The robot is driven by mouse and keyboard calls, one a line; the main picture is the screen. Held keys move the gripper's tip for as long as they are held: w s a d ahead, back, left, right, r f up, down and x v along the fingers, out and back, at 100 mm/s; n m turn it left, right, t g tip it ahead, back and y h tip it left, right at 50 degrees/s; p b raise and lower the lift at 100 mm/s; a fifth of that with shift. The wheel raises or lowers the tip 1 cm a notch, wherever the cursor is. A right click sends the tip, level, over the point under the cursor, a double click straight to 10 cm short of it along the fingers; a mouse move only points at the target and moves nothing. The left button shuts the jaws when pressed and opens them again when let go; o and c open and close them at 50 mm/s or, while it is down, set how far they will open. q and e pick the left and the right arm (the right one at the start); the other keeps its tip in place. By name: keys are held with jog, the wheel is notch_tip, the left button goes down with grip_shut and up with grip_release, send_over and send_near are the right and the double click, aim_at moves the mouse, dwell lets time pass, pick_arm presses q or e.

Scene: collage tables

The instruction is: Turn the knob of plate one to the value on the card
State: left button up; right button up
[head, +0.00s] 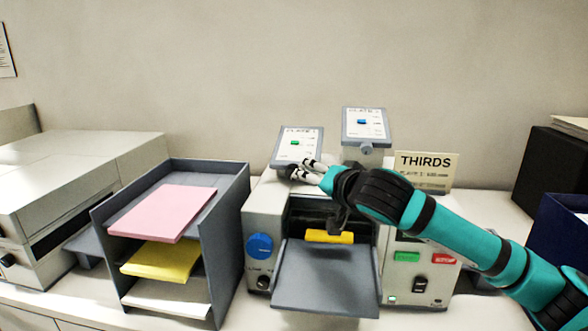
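The plate one panel (297,147), grey with a white face and a green marker, stands tilted at the machine's back left. My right gripper (299,172) is at its lower edge, its fingers over the place where a knob would sit. I cannot see the knob of plate one or tell whether the fingers are closed on it. The card (424,170) reads "THIRDS", with a smaller line starting "PLATE 1" whose value is too small to read. My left gripper is not in view.
The plate two panel (365,124), with a blue marker and a grey knob (366,148) below it, stands to the right. The machine (263,215) has a blue dial (260,246) and a grey feed tray (328,277). A paper rack (226,215) stands to the left.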

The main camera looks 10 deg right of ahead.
jog(key=p+x, duration=0.2)
jog(key=x, duration=0.3)
jog(key=p+x, duration=0.2)
jog(key=x, duration=0.3)
jog(key=shift+a+r, duration=0.15)
jog(key=shift+r, duration=0.1)
jog(key=shift+w+a+f, duration=0.15)
jog(key=shift+w+f, duration=0.15)
jog(key=shift+w, duration=0.3)
jog(key=shift+c, duration=0.2)
